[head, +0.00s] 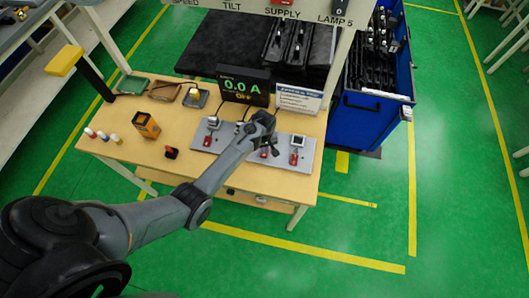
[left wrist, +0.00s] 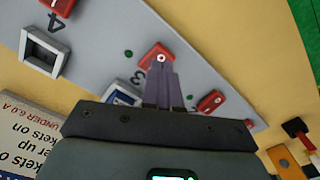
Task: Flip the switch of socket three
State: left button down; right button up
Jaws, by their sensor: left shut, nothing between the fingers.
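The grey socket board (head: 225,140) lies on the wooden table with several sockets and red switches. In the left wrist view, the red switch of socket three (left wrist: 152,54) sits by a printed 3, with a small pale round spot on it. Socket three (left wrist: 122,96) is partly hidden behind my gripper. My left gripper (left wrist: 162,68) is shut and empty, its fingertips over or at the edge of that switch; I cannot tell whether they touch it. In the head view, my left gripper (head: 267,150) covers the board's middle-right part. My right gripper is not in view.
Socket four (left wrist: 44,52) and its red switch (left wrist: 60,5) are beside it; another red switch (left wrist: 209,102) is on the other side. A meter (head: 243,86) reads 0.0 A behind the board, next to a sign (head: 299,98). An orange box (head: 146,125) stands left.

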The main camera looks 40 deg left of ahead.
pick_arm(q)
jog(key=shift+f+b, duration=0.3)
jog(key=shift+f, duration=0.2)
jog(key=shift+f+b, duration=0.5)
jog(key=shift+f, duration=0.3)
dwell(0.5)
notch_tip(320, 180, up, 4)
jog(key=p, duration=0.4)
jog(key=shift+f, duration=0.15)
notch_tip(320, 180, up, 3)
jog(key=p, duration=0.4)
jog(key=shift+r, duration=0.2)
